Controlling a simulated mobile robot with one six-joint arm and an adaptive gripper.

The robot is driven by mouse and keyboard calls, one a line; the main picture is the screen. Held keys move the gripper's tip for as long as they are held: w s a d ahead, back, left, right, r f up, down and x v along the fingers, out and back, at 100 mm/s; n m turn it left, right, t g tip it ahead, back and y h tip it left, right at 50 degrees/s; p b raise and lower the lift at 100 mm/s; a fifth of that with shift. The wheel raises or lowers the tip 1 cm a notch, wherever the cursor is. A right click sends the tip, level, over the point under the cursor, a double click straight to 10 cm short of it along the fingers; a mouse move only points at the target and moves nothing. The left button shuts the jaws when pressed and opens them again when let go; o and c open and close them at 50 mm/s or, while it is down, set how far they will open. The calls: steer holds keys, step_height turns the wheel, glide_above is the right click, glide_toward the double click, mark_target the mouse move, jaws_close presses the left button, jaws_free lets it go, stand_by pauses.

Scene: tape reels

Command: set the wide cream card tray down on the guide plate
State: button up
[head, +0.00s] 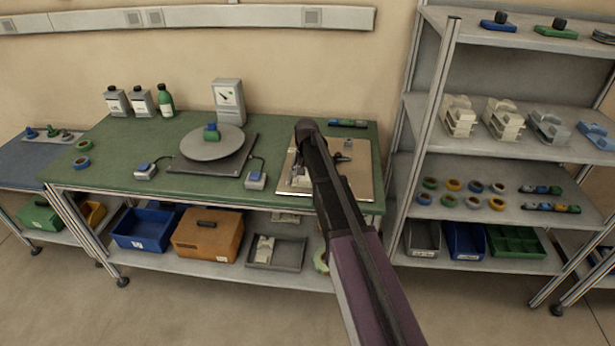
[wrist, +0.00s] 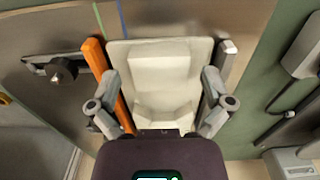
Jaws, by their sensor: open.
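The wide cream card tray (wrist: 162,78) lies between the open fingers of my gripper (wrist: 160,92) in the wrist view, with a finger beside each long side. It appears to lie on the grey-beige guide plate (wrist: 68,22), between an orange rail (wrist: 106,82) and a grey rail (wrist: 226,66). Finger contact with the tray cannot be told. In the head view the guide plate (head: 362,182) is on the right of the green bench. My arm crosses it and hides the gripper and most of the tray.
A clamp with a black knob (wrist: 62,70) stands on the plate. Left of the plate are a small grey box (head: 255,180) and a round grey turntable (head: 212,144). A shelf rack (head: 440,110) with more trays and tape reels stands to the right.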

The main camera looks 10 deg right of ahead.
step_height(320, 180, up, 11)
steer(key=p, duration=1)
stand_by(0.7)
steer(key=s+n, duration=0.3)
steer(key=s, duration=2.6)
steer(key=shift+n, duration=0.3)
steer(key=shift+d, duration=0.15)
